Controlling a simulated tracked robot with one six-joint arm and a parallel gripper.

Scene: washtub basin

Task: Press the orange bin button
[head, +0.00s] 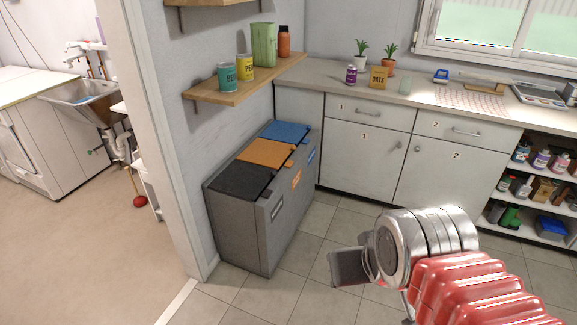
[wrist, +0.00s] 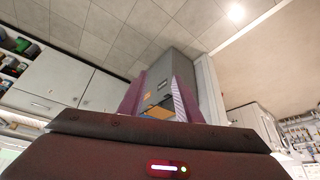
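The grey bin unit (head: 240,232) stands against the left wall, with black, orange and blue lids, all closed. The orange lid (head: 265,152) is in the middle. A small orange piece at its front edge (head: 289,163) looks like the orange bin button. An orange label (head: 296,178) is on the front face below. My gripper (head: 348,267) is in front of the bin and to its right, apart from it. In the wrist view, which looks upside down, my gripper's two fingers (wrist: 158,98) are apart with nothing between them. The bin (wrist: 180,65) shows beyond them; the button is not clear there.
A wooden shelf (head: 245,85) with tins and a green container is above the bin. A counter with cabinets (head: 367,155) runs along the back, and open shelves (head: 540,190) hold bottles at right. The tiled floor (head: 310,240) between gripper and bin is clear.

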